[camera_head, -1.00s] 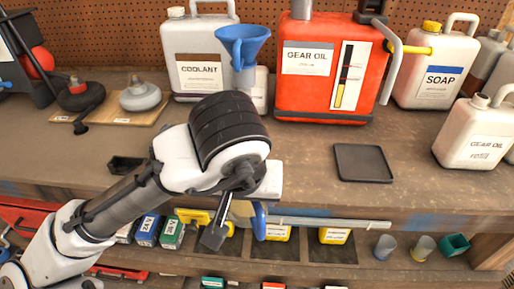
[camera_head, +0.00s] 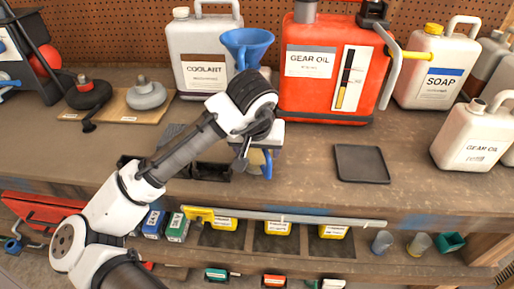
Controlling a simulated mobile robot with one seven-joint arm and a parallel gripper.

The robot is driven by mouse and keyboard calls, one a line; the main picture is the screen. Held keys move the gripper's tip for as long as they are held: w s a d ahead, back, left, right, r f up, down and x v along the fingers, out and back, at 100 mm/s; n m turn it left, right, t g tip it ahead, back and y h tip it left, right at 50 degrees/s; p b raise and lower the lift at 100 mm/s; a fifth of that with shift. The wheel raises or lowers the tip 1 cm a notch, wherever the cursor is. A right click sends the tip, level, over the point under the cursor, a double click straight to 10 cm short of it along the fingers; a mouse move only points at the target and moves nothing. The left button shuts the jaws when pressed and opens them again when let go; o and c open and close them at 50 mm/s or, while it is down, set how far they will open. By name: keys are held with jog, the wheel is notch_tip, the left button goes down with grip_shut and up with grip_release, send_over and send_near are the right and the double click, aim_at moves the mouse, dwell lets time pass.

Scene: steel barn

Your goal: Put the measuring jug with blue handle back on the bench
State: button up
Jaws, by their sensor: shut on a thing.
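My gripper (camera_head: 254,152) is above the bench (camera_head: 300,172), in front of the blue funnel and the red gear oil can. It is shut on the measuring jug with blue handle (camera_head: 267,163). Only a blue strip and a pale yellowish part of the jug show below the hand; my wrist hides the rest. I cannot tell whether the jug touches the bench top.
A black square tray (camera_head: 362,164) lies to the right on the bench. A coolant can (camera_head: 204,55), a blue funnel (camera_head: 247,44), a red gear oil can (camera_head: 325,68) and white cans stand behind. Bare bench lies between my gripper and the tray.

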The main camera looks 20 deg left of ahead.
jog(key=shift+f, duration=0.25)
jog(key=shift+f, duration=0.15)
jog(key=o, duration=1.1)
jog(key=shift+o, duration=0.2)
jog(key=shift+r, duration=0.35)
jog(key=v, duration=1.1)
jog(key=shift+s+r, duration=0.25)
jog(key=shift+r, duration=0.05)
